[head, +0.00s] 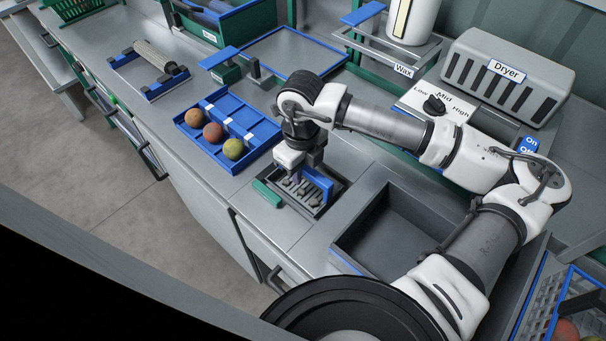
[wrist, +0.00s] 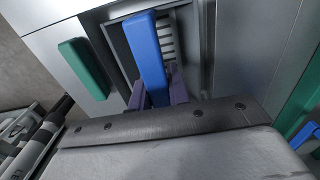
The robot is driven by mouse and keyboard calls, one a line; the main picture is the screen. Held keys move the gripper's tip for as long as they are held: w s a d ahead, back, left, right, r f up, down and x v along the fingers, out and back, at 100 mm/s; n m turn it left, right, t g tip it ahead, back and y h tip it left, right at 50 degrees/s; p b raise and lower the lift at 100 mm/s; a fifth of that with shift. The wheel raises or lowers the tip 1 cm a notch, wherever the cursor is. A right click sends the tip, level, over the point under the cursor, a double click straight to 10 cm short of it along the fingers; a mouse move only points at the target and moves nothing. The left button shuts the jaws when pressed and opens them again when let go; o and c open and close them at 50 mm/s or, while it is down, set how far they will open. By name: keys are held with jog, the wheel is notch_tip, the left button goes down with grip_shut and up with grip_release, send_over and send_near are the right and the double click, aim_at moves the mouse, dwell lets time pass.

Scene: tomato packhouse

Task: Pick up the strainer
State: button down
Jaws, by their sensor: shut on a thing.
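The strainer (head: 301,192) is a grey slotted piece with a raised blue handle (head: 319,181). It sits in or just over a square dark recess in the worktop; I cannot tell whether it is lifted. In the wrist view the blue handle (wrist: 147,55) runs up from between my finger pads, with pale slots of the strainer (wrist: 167,42) behind it. My gripper (head: 304,172) points down over the recess and is shut on the blue handle. My fingers (wrist: 158,88) hide the handle's lower end.
A green bar (head: 267,194) lies beside the recess on the left. A blue tray (head: 246,138) with three tomatoes stands behind it. An open dark basin (head: 382,238) lies to the right. The dryer (head: 505,82) and the wax station (head: 392,58) stand at the back.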

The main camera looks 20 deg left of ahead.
jog(key=shift+r, duration=0.1)
notch_tip(320, 180, up, 20)
jog(key=b, duration=0.4)
jog(key=c, duration=2)
grip_release()
grip_shut()
